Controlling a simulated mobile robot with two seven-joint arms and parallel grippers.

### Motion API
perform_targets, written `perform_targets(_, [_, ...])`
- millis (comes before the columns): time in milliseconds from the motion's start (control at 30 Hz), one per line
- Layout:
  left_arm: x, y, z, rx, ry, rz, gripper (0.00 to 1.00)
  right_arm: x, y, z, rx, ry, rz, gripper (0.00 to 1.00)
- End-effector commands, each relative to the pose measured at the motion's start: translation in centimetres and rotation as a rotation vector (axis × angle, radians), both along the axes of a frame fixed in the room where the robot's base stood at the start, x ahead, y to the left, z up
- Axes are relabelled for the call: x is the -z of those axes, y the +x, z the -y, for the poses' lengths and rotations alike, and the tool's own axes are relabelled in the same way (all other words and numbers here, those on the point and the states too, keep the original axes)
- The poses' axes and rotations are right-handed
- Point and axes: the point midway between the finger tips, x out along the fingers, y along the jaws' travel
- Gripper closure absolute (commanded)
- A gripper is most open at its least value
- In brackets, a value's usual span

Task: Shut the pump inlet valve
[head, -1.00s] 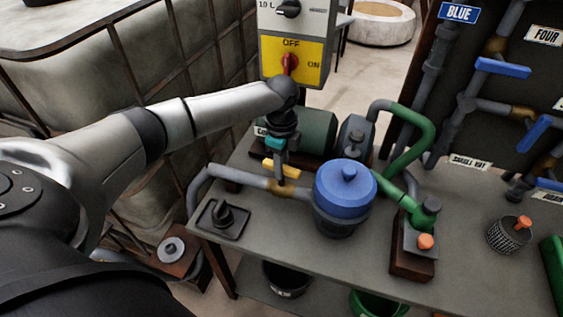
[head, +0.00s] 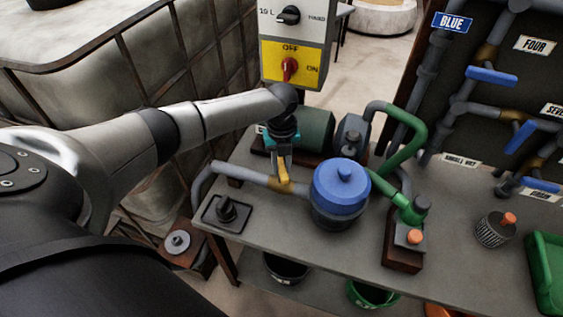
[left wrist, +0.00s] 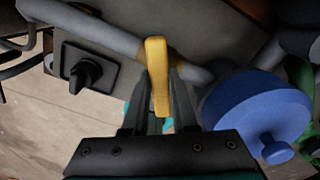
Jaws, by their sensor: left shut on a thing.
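The pump inlet valve's yellow handle (head: 283,174) sits on the grey inlet pipe (head: 235,171), just left of the blue-lidded strainer pot (head: 340,185). The handle now lies across the pipe. In the left wrist view the yellow handle (left wrist: 157,75) runs up and down between the two fingers, crossing the slanting pipe (left wrist: 100,35). My left gripper (head: 281,160) reaches down from above and is shut on the handle; it also shows in the left wrist view (left wrist: 160,100). The gripper hides part of the handle in the head view. My right gripper is not in view.
A switch box (head: 290,65) with a red knob stands behind. The green pump motor (head: 317,128) is close behind my gripper. A black knob on a plate (head: 227,210) lies left. Green pipework (head: 425,135) and a valve board (head: 480,110) are right. The front bench (head: 330,245) is clear.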

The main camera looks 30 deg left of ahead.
Motion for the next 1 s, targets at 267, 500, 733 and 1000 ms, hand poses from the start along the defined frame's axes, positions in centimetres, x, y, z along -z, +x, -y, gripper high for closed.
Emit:
perform_targets(267, [-0.01, -0.02, 0.05, 0.250, -0.001, -0.001, 1.00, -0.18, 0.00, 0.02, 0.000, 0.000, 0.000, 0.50])
perform_targets(500, [0.02, -0.03, 0.04, 0.415, -0.001, -0.001, 1.00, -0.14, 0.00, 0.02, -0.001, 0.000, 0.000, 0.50])
perform_targets(733, [0.02, -0.04, 0.03, 0.508, 0.000, -0.001, 1.00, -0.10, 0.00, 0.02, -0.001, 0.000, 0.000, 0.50])
perform_targets(1000, [0.01, -0.04, 0.03, 0.547, 0.000, -0.001, 1.00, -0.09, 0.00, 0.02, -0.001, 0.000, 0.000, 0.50])
